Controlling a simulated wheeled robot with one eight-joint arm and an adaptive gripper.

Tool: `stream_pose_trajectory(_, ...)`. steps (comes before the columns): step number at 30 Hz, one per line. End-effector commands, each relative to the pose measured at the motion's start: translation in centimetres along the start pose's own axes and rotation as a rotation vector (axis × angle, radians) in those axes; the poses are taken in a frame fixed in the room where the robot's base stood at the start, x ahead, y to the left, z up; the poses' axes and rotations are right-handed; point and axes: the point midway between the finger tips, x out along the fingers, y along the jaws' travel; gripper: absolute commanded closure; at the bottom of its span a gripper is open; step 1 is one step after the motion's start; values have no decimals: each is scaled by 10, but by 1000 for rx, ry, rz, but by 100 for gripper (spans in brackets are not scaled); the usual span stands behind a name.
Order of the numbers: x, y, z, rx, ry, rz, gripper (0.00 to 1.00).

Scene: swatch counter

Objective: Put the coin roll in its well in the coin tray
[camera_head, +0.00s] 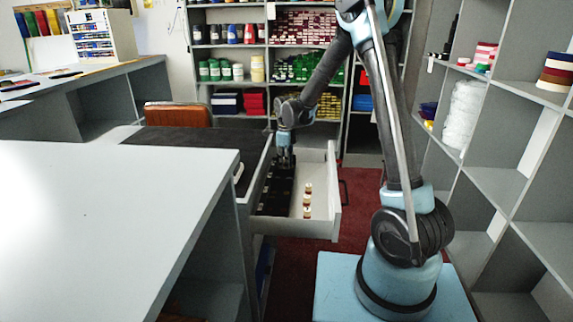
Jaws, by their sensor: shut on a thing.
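The black coin tray (272,198) lies in the left part of an open drawer. Its wells are dark and hard to make out. Three small coin rolls, one of them the middle coin roll (307,200), stand in a row on the pale drawer floor right of the tray. My gripper (286,165) points down over the far end of the tray, inside the drawer. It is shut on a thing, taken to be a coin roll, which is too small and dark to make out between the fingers. I cannot tell whether that thing touches the tray.
The drawer (332,200) has raised walls around the tray. A white counter (100,200) fills the left front. A brown chair back (178,115) stands behind the dark counter mat (195,137). Open shelves (510,180) line the right side. Red carpet (350,270) lies beyond the drawer.

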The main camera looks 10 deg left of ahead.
Motion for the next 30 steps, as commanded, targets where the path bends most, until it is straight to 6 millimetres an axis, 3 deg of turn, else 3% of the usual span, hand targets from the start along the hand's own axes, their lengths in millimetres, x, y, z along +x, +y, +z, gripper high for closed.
stream_pose_trajectory(6,1,0,0,0,0,0,100)
stream_pose_trajectory(7,2,0,0,1,0,0,79)
stream_pose_trajectory(9,1,0,-1,1,0,0,63)
stream_pose_trajectory(10,1,0,-1,1,0,0,61)
stream_pose_trajectory(22,-2,-1,-2,2,0,0,61)
stream_pose_trajectory(30,-40,-1,-2,2,0,0,61)
